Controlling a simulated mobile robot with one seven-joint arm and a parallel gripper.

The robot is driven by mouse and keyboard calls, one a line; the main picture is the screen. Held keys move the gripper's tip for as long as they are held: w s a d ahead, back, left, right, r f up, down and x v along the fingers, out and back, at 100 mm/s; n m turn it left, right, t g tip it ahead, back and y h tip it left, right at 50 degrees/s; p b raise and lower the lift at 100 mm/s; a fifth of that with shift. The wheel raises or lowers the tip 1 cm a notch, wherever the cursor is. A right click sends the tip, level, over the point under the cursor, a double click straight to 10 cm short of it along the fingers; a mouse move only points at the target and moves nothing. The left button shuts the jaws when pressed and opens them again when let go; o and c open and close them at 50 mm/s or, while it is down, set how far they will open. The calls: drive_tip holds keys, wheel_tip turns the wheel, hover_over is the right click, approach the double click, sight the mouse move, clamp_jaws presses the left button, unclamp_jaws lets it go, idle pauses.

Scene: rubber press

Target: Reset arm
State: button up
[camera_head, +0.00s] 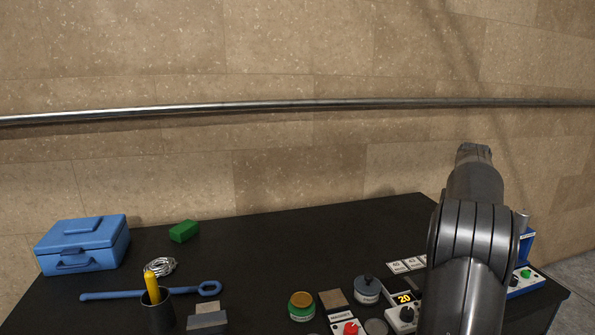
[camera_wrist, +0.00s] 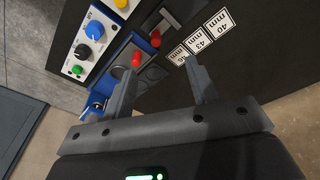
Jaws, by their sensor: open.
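My arm rises at the right of the head view, dark grey and jointed, and its far end stands in front of the wall. My gripper's fingers are hard to make out there. In the wrist view my gripper (camera_wrist: 160,85) is open, its two fingers apart with nothing between them. Beyond the fingers lie the black table top (camera_wrist: 225,70), white number cards (camera_wrist: 195,42), and a control panel (camera_wrist: 92,45) with blue, yellow and green knobs. A red knob (camera_wrist: 136,59) shows close beside the left finger in the picture.
On the black table (camera_head: 250,245) stand a blue box (camera_head: 83,245), green block (camera_head: 184,231), blue wrench (camera_head: 120,295), wire coil (camera_head: 160,267), dark cup (camera_head: 158,316), round tins (camera_head: 301,307) (camera_head: 367,290) and a dial box (camera_head: 402,318). A metal rail (camera_head: 300,105) crosses the wall behind.

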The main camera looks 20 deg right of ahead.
drive_tip(key=s+a+r+n+t, duration=0.1)
drive_tip(key=s+a+r, duration=0.15)
drive_tip(key=a, duration=0.75)
drive_tip(key=s+a+r+n, duration=0.1)
drive_tip(key=s+a+r, duration=0.15)
drive_tip(key=a, duration=0.65)
drive_tip(key=s+a+r+n+t, duration=0.1)
drive_tip(key=a+r, duration=0.3)
drive_tip(key=a, duration=0.6)
drive_tip(key=s+a+f+n, duration=0.1)
drive_tip(key=s+a+f, duration=0.2)
drive_tip(key=s+a, duration=0.3)
drive_tip(key=s+a+f+n+t, duration=0.1)
drive_tip(key=s+a+f, duration=0.2)
drive_tip(key=s+a, duration=0.4)
drive_tip(key=s+a+f+n+t+y, duration=0.1)
drive_tip(key=s+a+f, duration=0.2)
drive_tip(key=s+a, duration=0.3)
drive_tip(key=shift+s+a+f, duration=0.15)
drive_tip(key=shift+s+f, duration=0.15)
drive_tip(key=shift+s, duration=0.25)
